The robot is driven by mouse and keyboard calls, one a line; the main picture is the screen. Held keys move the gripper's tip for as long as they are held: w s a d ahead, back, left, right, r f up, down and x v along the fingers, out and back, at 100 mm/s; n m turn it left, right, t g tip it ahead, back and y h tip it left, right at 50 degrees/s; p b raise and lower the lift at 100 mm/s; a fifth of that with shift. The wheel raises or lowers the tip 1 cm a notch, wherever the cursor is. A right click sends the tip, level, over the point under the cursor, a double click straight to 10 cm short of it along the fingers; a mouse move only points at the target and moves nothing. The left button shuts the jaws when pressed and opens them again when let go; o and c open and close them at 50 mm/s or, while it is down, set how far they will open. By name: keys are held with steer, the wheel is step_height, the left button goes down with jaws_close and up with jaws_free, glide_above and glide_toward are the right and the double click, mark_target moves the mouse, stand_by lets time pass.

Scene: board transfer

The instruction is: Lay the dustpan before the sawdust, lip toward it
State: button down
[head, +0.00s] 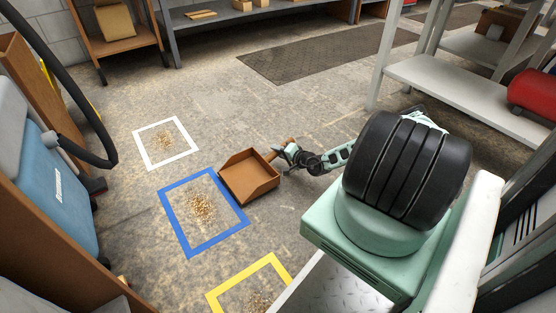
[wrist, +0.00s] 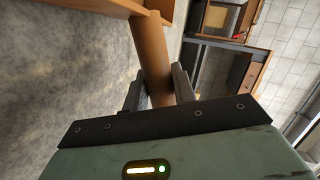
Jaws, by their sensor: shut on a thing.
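An orange-brown dustpan (head: 249,177) is at the right side of the blue taped square in the head view, its open lip toward the lower left. I cannot tell whether it touches the floor. My gripper (head: 288,153) is shut on its handle, which shows as a brown cylinder (wrist: 154,60) between the fingers in the wrist view. Sawdust piles lie inside the blue square (head: 201,208), the white square (head: 166,141) and the yellow square (head: 258,302). The yellow square is cut off by the picture's bottom edge.
A blue vacuum (head: 52,185) with a black hose stands at the left. A pale shelf rack (head: 460,95) with a red canister (head: 533,92) is at the right. A dark mat (head: 318,57) lies at the back. The floor between is clear.

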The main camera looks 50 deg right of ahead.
step_height(320, 180, down, 2)
steer(key=shift+f+b, duration=0.1)
steer(key=shift+b, duration=0.45)
steer(key=c, duration=1.1)
jaws_free()
steer(key=shift+c, duration=0.2)
